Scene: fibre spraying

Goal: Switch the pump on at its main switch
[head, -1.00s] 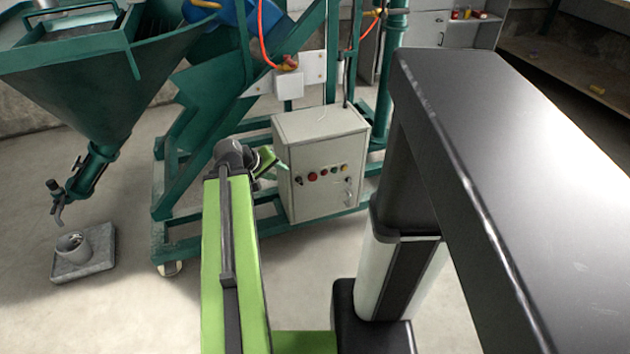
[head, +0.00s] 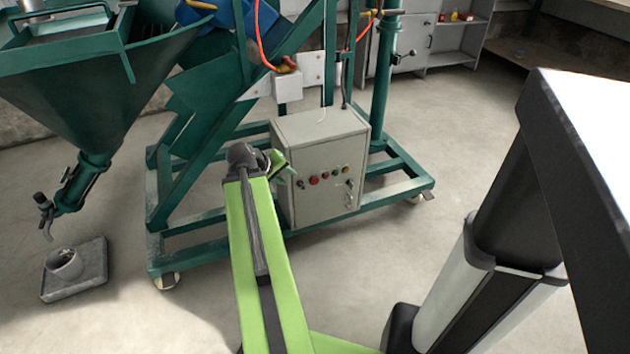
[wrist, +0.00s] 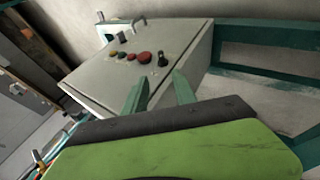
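The pump's grey control box (head: 323,200) stands on the green frame, its front panel facing me. A black knob (head: 301,184) sits at the left end of a row of coloured buttons, beside a red button (head: 313,180). A lever-like handle (head: 348,184) is at the panel's right. The wrist view shows the black knob (wrist: 162,59), the red button (wrist: 144,58) and the handle (wrist: 138,21). No readable label marks the main switch. My gripper (head: 291,173) is near the box's left side; in the wrist view its fingers (wrist: 158,86) are apart and empty, short of the knob.
The green frame (head: 400,200) surrounds the box at floor level. A green hopper (head: 100,85) stands at the left above a grey block with a cup (head: 75,270). An orange hose (head: 262,45) hangs above the box. The floor in front is clear.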

